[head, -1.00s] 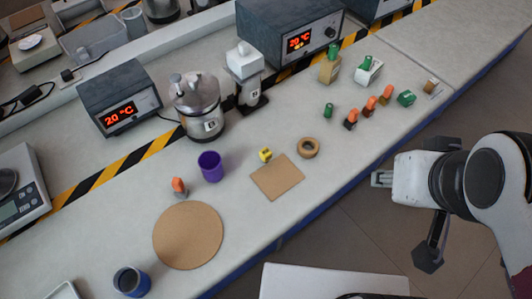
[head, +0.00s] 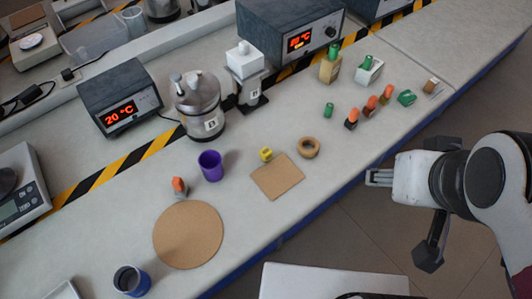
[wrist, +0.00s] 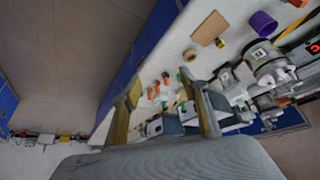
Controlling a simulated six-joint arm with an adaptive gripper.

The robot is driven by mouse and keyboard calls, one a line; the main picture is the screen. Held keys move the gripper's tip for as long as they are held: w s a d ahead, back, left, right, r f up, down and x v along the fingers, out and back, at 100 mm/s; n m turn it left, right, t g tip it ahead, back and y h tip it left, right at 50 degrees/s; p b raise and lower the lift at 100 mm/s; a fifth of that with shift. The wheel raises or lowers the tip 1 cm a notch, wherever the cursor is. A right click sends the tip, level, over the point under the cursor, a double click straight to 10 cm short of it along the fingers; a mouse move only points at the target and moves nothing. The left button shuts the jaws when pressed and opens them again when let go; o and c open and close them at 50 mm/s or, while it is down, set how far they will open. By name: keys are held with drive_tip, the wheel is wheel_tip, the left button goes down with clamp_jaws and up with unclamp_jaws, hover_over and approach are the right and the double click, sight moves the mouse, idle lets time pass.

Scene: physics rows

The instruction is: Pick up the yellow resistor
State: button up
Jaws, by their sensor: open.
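A small yellow block-like piece (head: 266,154), the likely yellow resistor, sits on the bench at the upper left corner of a square brown board (head: 277,177). It also shows in the wrist view (wrist: 221,43), beside the same board (wrist: 209,28). My gripper (head: 372,177) is at the right, off the bench's front edge and well away from the yellow piece. In the wrist view its two fingers (wrist: 165,100) are spread apart with nothing between them.
A purple cup (head: 210,166) stands left of the yellow piece, and a tan ring (head: 308,147) lies to its right. Several orange-topped and green pieces stand farther right. A round cork mat (head: 188,235) lies at the lower left. The bench's blue front edge (head: 300,227) runs diagonally.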

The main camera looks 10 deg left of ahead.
drive_tip(key=m+t+y, duration=0.2)
drive_tip(key=t+y, duration=0.1)
drive_tip(key=y, duration=0.2)
hover_over(266, 156)
drive_tip(key=a, duration=0.2)
wheel_tip(266, 156, down, 5)
drive_tip(key=w+a+f+m+h, duration=0.1)
drive_tip(key=w+a+f+h, duration=0.1)
drive_tip(key=a+f, duration=0.3)
drive_tip(key=s+d+f+t+h, duration=0.1)
drive_tip(key=s+f+h, duration=0.1)
drive_tip(key=f, duration=0.2)
drive_tip(key=s+d+f+t+h, duration=0.1)
drive_tip(key=s+f+h, duration=0.1)
drive_tip(key=f, duration=0.3)
drive_tip(key=s+d+f+m+t+h, duration=0.1)
drive_tip(key=s+f+h, duration=0.1)
drive_tip(key=f, duration=0.3)
drive_tip(key=shift+s+d+f+t+h, duration=0.15)
drive_tip(key=shift+s+t+h, duration=0.15)
drive_tip(key=shift+h, duration=0.2)
drive_tip(key=shift+s+d+h, duration=0.4)
drive_tip(key=shift+s, duration=0.1)
drive_tip(key=shift+w, duration=0.15)
